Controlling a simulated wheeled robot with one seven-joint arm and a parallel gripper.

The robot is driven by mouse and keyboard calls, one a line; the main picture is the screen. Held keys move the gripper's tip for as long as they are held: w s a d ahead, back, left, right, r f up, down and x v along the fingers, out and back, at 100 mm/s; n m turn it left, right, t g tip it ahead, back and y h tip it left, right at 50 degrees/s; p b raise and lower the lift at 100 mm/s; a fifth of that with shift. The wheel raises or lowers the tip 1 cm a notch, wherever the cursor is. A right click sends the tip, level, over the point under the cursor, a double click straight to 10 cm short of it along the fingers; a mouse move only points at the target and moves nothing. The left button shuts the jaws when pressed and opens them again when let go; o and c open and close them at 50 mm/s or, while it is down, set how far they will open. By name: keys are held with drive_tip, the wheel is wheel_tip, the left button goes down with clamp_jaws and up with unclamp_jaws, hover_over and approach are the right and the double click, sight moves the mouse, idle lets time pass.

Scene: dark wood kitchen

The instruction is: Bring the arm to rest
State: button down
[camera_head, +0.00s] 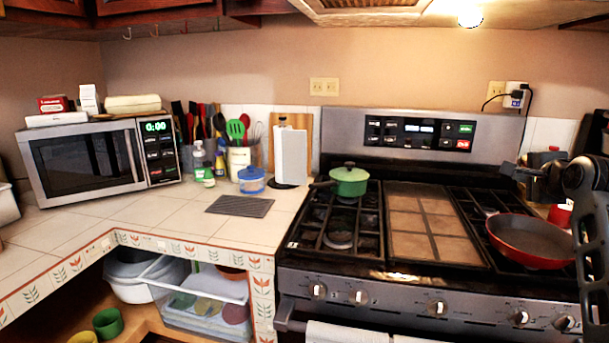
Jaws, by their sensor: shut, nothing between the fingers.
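My arm comes in at the right edge of the picture. My gripper (508,168) points left in front of the wall behind the stove's right side, shut and with nothing visible in it. In the picture it appears above the red pan (530,242), apart from it. Its exact height and depth are hard to tell.
The stove (420,293) fills the right half, with a green lidded pot (348,180) at its back left. The tiled counter (140,215) on the left holds a microwave (90,160), a blue-lidded container (251,180) and a utensil holder (240,159).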

drive_tip(key=s+a+f+n, duration=0.1)
drive_tip(key=s+a+f, duration=0.15)
drive_tip(key=f, duration=0.35)
drive_tip(key=s+a+f+n, duration=0.1)
drive_tip(key=s+a+f, duration=0.15)
drive_tip(key=f, duration=0.25)
drive_tip(key=s+a+f+n+y, duration=0.1)
drive_tip(key=s+a+f+n, duration=0.2)
drive_tip(key=s+a+f, duration=0.6)
drive_tip(key=s+a+f+n, duration=0.45)
drive_tip(key=s+f, duration=0.25)
drive_tip(key=s, duration=0.3)
drive_tip(key=s+a+f+n+y, duration=0.15)
drive_tip(key=s+a, duration=0.25)
drive_tip(key=s, duration=0.6)
drive_tip(key=s+a+r+n, duration=0.2)
drive_tip(key=s+r+n, duration=0.1)
drive_tip(key=s, duration=0.5)
drive_tip(key=s+a+r+n+y, duration=0.1)
drive_tip(key=s+a+r+n, duration=0.1)
drive_tip(key=s, duration=0.6)
drive_tip(key=s+a+r+n+t, duration=0.1)
drive_tip(key=s+r+n, duration=0.3)
drive_tip(key=s, duration=0.5)
drive_tip(key=shift+a+r, duration=0.5)
drive_tip(key=shift+a, duration=0.05)
